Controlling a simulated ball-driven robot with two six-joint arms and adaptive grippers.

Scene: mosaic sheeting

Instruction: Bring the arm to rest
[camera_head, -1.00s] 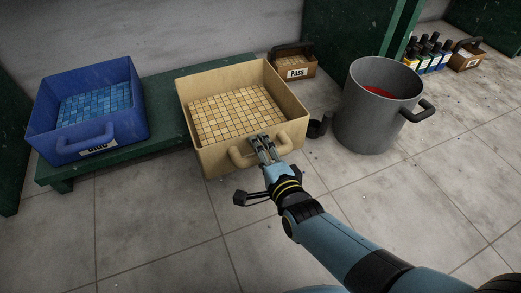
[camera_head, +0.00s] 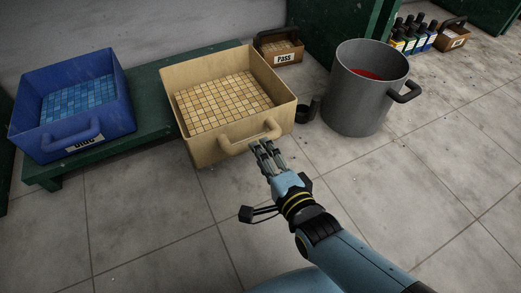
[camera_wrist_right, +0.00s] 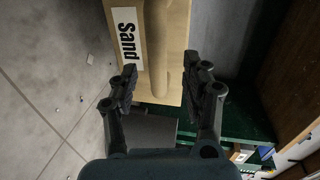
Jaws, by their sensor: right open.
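My right gripper (camera_head: 267,148) is open and empty in the head view, just in front of the handle of the sand-coloured crate (camera_head: 195,149). The crate holds a sheet of small tan tiles (camera_head: 225,100) and rests on a low green bench. In the right wrist view my gripper's two fingers (camera_wrist_right: 163,88) stand apart on either side of the crate's handle (camera_wrist_right: 156,50), with the "Sand" label (camera_wrist_right: 126,35) beside it. The handle is not gripped. My left gripper is not in view.
A blue crate (camera_head: 110,121) with blue tiles stands at the left on the green bench (camera_head: 153,85). A grey bucket (camera_head: 355,105) with red inside stands to the right. A small "Pass" box (camera_head: 284,58) is behind. Open tiled floor (camera_head: 430,190) lies at the front and right.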

